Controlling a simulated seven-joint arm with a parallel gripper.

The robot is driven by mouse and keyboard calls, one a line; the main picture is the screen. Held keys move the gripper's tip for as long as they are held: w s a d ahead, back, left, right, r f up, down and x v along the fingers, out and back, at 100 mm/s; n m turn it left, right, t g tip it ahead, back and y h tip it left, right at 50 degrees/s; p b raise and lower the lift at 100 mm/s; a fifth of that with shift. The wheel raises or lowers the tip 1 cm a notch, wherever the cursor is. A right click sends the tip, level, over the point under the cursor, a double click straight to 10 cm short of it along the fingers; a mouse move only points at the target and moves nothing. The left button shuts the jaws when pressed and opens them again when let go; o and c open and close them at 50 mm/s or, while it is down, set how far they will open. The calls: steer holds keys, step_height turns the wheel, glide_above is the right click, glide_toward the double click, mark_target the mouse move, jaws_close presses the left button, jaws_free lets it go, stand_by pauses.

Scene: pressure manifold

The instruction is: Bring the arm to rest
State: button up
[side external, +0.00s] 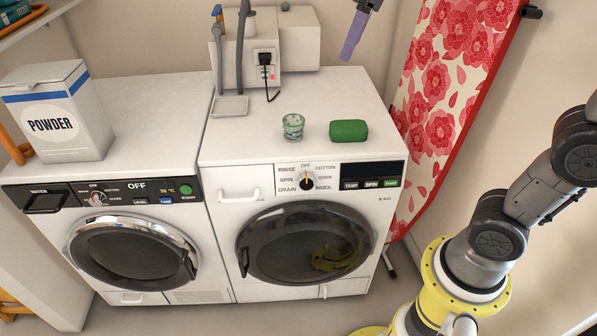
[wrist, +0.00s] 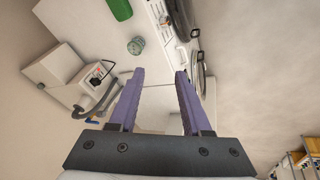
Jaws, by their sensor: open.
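My gripper (wrist: 159,76) is open and empty in the wrist view. Its two purple fingers stand apart, with only the white machine top and floor far beyond them. In the side external view my gripper (side external: 351,45) shows at the top edge, pointing down. There the fingers overlap, and most of the hand is cut off. It appears high above the right washing machine (side external: 228,150), near the wall, touching nothing.
On the right machine stand a patterned glass (side external: 293,127) and a green block (side external: 348,130). A wall box with a plug (side external: 265,58) and hoses is behind. A powder box (side external: 60,125) stands on the left machine. A flowered ironing board (side external: 440,90) leans at right.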

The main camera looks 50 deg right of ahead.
steer(key=s+a+f+m+t+y, duration=0.1)
steer(key=s+f+m, duration=0.2)
steer(key=s+f, duration=1.1)
steer(key=shift+s+m, duration=0.4)
steer(key=shift+s, duration=0.4)
stand_by(0.4)
